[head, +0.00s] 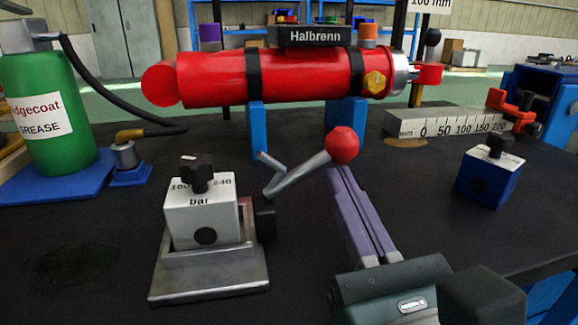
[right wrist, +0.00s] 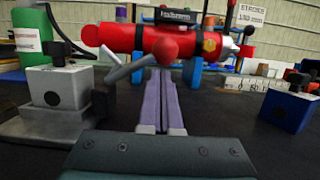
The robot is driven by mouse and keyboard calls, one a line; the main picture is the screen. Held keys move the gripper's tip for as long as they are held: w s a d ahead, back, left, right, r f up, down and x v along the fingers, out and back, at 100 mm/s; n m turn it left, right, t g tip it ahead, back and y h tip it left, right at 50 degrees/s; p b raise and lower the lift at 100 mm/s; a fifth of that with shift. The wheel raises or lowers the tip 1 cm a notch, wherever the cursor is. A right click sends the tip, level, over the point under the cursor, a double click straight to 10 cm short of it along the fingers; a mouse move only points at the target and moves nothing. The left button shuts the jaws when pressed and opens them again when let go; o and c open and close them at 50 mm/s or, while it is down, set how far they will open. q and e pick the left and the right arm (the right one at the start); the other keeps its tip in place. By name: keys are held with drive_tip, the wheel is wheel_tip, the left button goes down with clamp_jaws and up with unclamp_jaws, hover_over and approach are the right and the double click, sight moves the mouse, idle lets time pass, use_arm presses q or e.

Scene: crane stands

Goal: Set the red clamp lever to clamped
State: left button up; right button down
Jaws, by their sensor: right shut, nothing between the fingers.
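The red clamp lever (head: 343,146) is a grey bar with a red ball knob, rising to the right from a dark pivot on the side of a metal fixture (head: 210,277). The fixture holds a white block (head: 200,212) marked "bar" with a black knob on top. My right gripper (head: 345,172) has its two purple fingers shut together and empty. Its fingertips are just below the red knob; I cannot tell whether they touch. In the right wrist view the knob (right wrist: 166,46) shows just beyond the fingertips. My left gripper is not in view.
A red Halbrenn cylinder (head: 215,78) lies on blue supports behind the lever. A green grease can (head: 50,115) stands at the left. A blue block (head: 488,178) and a ruler block (head: 450,125) are at the right. The dark table between fixture and blue block is clear apart from my arm.

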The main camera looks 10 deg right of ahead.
drive_tip(key=shift+s+d, duration=0.1)
drive_tip(key=shift+r+n+y+p, duration=0.3)
drive_tip(key=shift+r+n+p, duration=0.25)
drive_tip(key=shift+n, duration=0.45)
drive_tip(key=shift+a+r+n+p, duration=0.2)
drive_tip(key=shift+r+n+p, duration=0.05)
drive_tip(key=shift+n+p, duration=0.25)
drive_tip(key=a+r+n+y+p, duration=0.1)
drive_tip(key=n+p, duration=0.1)
drive_tip(key=n, duration=0.1)
drive_tip(key=a+r+n+g+y+p, duration=0.1)
drive_tip(key=n+p, duration=0.1)
drive_tip(key=n, duration=0.1)
drive_tip(key=a+r+n+y+p, duration=0.1)
drive_tip(key=r+n+p, duration=0.1)
drive_tip(key=n, duration=0.1)
drive_tip(key=shift+a+n+g, duration=0.2)
drive_tip(key=shift+n+g, duration=0.1)
drive_tip(key=shift+a, duration=0.1)
